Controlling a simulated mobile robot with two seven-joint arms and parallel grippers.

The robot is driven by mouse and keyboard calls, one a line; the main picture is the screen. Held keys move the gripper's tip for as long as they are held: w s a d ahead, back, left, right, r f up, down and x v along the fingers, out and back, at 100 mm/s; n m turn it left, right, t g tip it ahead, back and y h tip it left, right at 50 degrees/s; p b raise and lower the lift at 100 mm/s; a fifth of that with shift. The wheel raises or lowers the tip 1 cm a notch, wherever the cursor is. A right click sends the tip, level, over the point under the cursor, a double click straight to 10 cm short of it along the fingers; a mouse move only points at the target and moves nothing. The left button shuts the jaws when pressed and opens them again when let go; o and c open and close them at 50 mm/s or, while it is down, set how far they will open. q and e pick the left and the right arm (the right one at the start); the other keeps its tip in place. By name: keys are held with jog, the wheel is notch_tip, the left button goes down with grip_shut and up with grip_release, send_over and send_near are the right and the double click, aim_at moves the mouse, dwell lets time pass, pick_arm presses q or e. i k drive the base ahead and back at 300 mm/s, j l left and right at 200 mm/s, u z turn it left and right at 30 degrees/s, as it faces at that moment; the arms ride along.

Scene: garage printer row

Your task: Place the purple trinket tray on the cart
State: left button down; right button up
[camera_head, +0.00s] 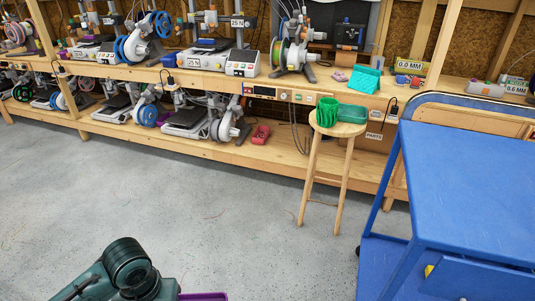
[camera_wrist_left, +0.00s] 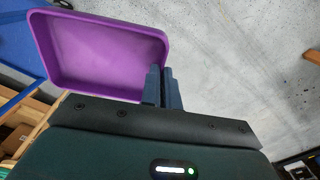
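The purple trinket tray (camera_wrist_left: 95,55) is a shallow open tray with rounded corners and looks empty. In the left wrist view my left gripper (camera_wrist_left: 163,87) is shut on its edge wall, with the two fingers close together. The tray is off the floor. In the head view only a purple strip of the tray (camera_head: 203,296) shows at the bottom edge, beside my left arm; the gripper's fingers are out of that view. The blue cart (camera_head: 475,185) stands at the right, its visible top bare. My right gripper is not in view.
A wooden stool (camera_head: 338,130) holding a green cup (camera_head: 327,111) and a green tray (camera_head: 352,114) stands left of the cart. Behind, a wooden workbench (camera_head: 210,75) carries several printers and spools. Grey floor (camera_head: 190,205) is open between my left arm and the bench.

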aim_at(459, 179)
jog(key=z, duration=1.5)
